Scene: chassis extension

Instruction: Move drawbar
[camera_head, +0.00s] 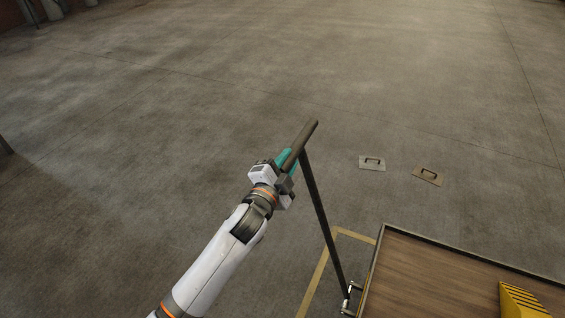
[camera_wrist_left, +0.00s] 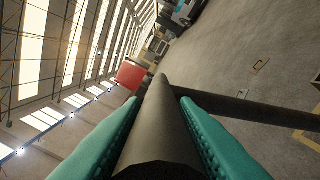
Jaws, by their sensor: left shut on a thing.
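The drawbar (camera_head: 322,220) is a dark bar that rises from a hitch at the corner of a wooden cart bed and ends in a crosswise handle (camera_head: 308,134). My left gripper (camera_head: 288,160), with teal fingers, is shut on the drawbar's handle. In the left wrist view the handle (camera_wrist_left: 161,120) lies between the two teal fingers, and the drawbar's shaft (camera_wrist_left: 250,112) runs off to the right. The drawbar leans up and away from the cart. My right gripper is not in view.
The cart bed (camera_head: 440,275) with raised edges stands at the lower right, with a yellow striped block (camera_head: 522,302) on it. Two small plates with handles (camera_head: 372,162) (camera_head: 428,176) lie on the floor. A yellow line marks the floor beside the cart. The floor ahead and left is clear.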

